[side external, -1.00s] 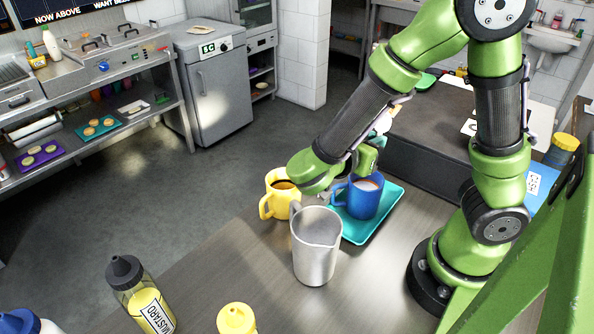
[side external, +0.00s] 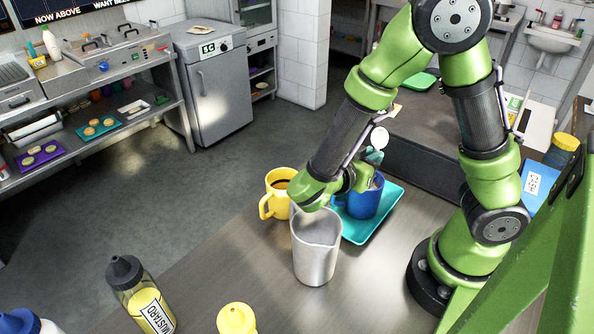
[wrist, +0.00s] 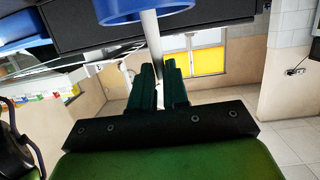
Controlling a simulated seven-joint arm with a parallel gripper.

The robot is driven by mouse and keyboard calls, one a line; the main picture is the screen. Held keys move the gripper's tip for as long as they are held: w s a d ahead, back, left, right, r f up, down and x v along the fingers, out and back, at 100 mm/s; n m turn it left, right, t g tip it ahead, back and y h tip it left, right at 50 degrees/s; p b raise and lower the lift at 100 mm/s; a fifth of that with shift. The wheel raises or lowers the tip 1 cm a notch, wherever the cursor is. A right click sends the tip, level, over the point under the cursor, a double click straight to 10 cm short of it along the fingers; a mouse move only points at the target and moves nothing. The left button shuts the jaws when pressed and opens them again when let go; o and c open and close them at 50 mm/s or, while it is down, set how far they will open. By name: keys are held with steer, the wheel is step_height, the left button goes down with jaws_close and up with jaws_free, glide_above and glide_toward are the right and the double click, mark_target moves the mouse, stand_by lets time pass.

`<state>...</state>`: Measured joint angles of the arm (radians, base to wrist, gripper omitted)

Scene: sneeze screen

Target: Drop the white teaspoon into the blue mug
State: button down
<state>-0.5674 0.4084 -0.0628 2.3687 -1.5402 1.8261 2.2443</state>
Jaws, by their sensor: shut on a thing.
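The blue mug (side external: 366,203) stands upright on a teal tray (side external: 387,215) in the side view. My gripper (side external: 370,165) is just above and beside its rim and covers part of it. The gripper is shut on the white teaspoon. In the wrist view, the white handle (wrist: 150,38) runs from between my dark teal fingers (wrist: 160,82) to the blue mug (wrist: 150,10) at the top edge. A white oval (side external: 379,137) above the fingers in the side view looks like the spoon's bowl. The handle's far end is hard to make out at the mug.
A yellow mug (side external: 278,192) with dark liquid stands left of the gripper. A metal pitcher (side external: 316,250) stands close in front. A mustard bottle (side external: 142,296) and a yellow-topped bottle (side external: 236,319) are nearer. The counter between them is clear.

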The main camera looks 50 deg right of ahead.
steer(key=shift+f, duration=1.95)
steer(key=shift+s+f, duration=0.15)
steer(key=shift+f, duration=0.75)
steer(key=shift+a, duration=0.1)
steer(key=c, duration=1.1)
jaws_free()
steer(key=shift+o, duration=0.2)
steer(key=w+a+r+m, duration=0.1)
steer(key=a+r, duration=0.2)
steer(key=a, duration=0.4)
steer(key=shift+a+r, duration=0.3)
steer(key=shift+r, duration=0.05)
